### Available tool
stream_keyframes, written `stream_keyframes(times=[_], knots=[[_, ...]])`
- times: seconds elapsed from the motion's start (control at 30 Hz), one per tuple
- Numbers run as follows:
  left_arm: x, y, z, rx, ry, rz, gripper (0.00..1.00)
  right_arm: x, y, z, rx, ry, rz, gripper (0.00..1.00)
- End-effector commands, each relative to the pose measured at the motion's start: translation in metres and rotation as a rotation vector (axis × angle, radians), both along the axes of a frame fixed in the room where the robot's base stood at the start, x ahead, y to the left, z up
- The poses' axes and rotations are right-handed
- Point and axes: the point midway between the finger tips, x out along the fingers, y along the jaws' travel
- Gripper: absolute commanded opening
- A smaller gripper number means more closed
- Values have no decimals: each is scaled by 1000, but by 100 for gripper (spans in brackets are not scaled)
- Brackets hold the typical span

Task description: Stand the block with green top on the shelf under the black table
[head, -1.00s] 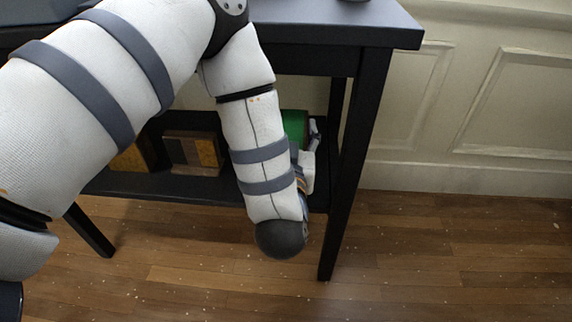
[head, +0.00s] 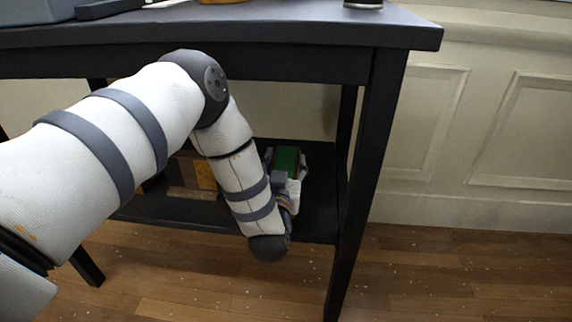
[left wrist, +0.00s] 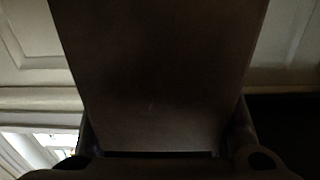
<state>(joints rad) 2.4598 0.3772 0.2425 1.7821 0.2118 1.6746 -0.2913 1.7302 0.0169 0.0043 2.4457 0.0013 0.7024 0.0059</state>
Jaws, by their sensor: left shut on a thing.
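The block with green top (head: 286,158) is at the right part of the shelf (head: 318,218) under the black table (head: 330,66). My left gripper (head: 288,172) is shut on the block, with fingers on both sides of it and its green face showing. In the left wrist view a dark brown face of the block (left wrist: 150,75) fills the middle, between the gripper fingers at the lower edge. My forearm hides the block's lower part, so I cannot tell whether it touches the shelf. My right gripper is not in view.
A brown and yellow block (head: 195,178) stands on the shelf left of my wrist, partly hidden by my arm. The table's front right leg (head: 362,190) is right of my gripper. Shelf space between the held block and that leg is bare.

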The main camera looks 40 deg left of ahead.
Motion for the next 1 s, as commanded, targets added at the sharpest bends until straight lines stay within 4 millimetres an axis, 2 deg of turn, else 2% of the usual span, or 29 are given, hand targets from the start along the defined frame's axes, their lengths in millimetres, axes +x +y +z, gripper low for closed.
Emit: stream_keyframes(times=[0.1, 0.13, 0.2, 0.23, 0.63, 0.77, 1.0], knots=[[0, 0, -2, 2, -3, 0, 0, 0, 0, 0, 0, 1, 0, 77], [0, 0, -3, 0, 0, 0, 57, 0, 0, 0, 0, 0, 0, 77], [0, 0, -3, 0, 0, 0, 73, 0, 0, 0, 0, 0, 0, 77], [0, 0, -3, 0, 0, 0, 76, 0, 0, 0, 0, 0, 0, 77], [-4, -3, 1, -1, 1, -1, 76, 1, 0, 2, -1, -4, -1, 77], [-27, -18, 3, -2, 3, -4, 76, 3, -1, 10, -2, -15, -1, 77], [-80, -50, 3, -1, 2, -4, 76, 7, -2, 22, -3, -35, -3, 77]])
